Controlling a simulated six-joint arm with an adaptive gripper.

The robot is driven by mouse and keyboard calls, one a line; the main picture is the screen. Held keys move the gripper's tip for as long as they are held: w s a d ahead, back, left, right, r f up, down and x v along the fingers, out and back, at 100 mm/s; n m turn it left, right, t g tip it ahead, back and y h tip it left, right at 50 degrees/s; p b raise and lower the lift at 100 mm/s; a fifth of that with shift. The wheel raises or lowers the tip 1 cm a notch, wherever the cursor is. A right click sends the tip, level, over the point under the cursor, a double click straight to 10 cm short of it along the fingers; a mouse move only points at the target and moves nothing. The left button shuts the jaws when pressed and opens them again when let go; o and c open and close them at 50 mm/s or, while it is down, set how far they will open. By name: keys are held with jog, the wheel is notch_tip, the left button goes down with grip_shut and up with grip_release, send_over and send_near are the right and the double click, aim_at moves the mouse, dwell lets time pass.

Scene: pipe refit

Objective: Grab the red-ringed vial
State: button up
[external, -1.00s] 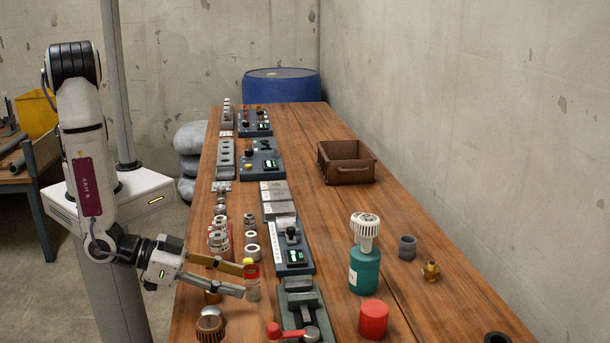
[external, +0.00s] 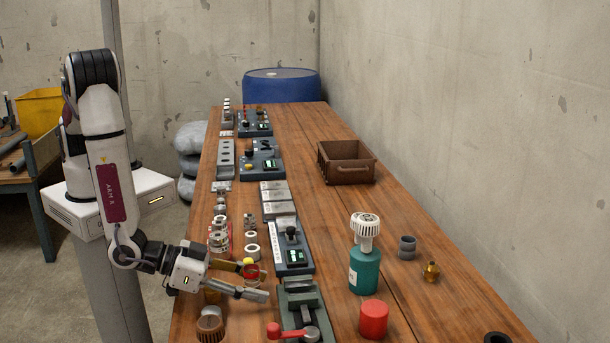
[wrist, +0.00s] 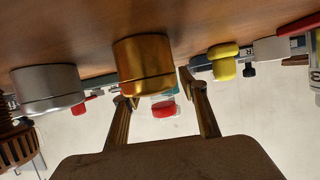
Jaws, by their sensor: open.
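The red-ringed vial (external: 250,268) stands on the bench in the external view, with a yellow top and a red band. Its lower body is hidden behind my lower finger. My gripper (external: 257,282) is open and low over the left bench edge, fingers pointing right, close to the vial. I cannot tell whether the vial is between the fingers or beyond them. In the wrist view, which is upside down, my gripper (wrist: 155,88) has its fingers apart, with a brass cylinder (wrist: 145,65) in front of the gap. I cannot pick out the vial surely there.
A silver cylinder (wrist: 47,88) and a brown knob (external: 210,325) are near the gripper. Stacked rings (external: 219,238) stand beyond it. A grey panel (external: 294,258) and a red-handled clamp (external: 300,318) lie to its right. A teal bottle (external: 364,272) and red cylinder (external: 373,319) stand farther right.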

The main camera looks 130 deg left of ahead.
jog(key=c, duration=1.1)
jog(key=shift+r, duration=0.1)
jog(key=shift+c, duration=0.2)
jog(key=shift+r, duration=4.9)
